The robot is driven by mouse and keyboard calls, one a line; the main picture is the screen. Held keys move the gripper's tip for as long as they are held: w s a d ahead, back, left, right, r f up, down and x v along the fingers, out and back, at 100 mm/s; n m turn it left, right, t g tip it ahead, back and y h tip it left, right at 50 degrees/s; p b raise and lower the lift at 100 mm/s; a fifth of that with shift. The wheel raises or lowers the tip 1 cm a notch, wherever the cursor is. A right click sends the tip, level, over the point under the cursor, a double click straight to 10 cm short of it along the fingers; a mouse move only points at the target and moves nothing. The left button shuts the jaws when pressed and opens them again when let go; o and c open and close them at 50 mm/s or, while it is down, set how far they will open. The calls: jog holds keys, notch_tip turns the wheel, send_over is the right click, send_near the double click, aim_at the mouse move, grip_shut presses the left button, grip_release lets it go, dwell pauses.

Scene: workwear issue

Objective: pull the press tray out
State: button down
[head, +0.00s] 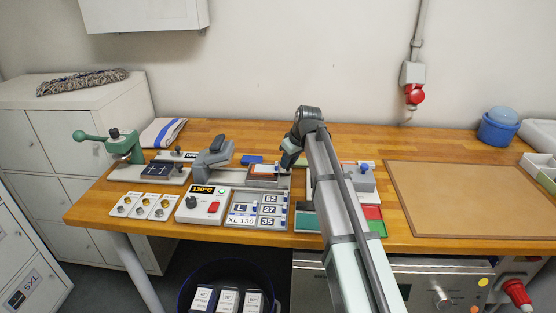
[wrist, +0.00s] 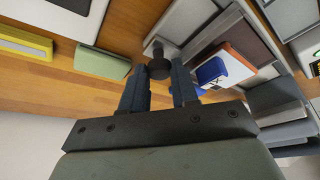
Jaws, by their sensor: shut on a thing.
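The press (head: 213,155), grey with a raised lever-like head, stands left of the table's middle. Its press tray (head: 268,183) sticks out to the press's right, with an orange-and-white piece (head: 265,169) on it. In the wrist view the grey tray (wrist: 203,40) carries this piece (wrist: 232,62) and a blue item (wrist: 211,71). My gripper (head: 288,163) is at the tray's right end. In the wrist view its fingers (wrist: 159,78) are shut on a dark round knob (wrist: 159,68) at that end. The far side of the knob is hidden.
A control box reading 130°C (head: 202,204) and a size board (head: 257,210) stand in front of the press. A green lever device (head: 122,147) is at left. My arm covers part of the coloured items to the right. A brown board (head: 470,200) lies farther right.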

jog(key=c, duration=1.1)
grip_release()
jog(key=shift+c, duration=0.2)
jog(key=v, duration=1.4)
jog(key=shift+a, duration=0.1)
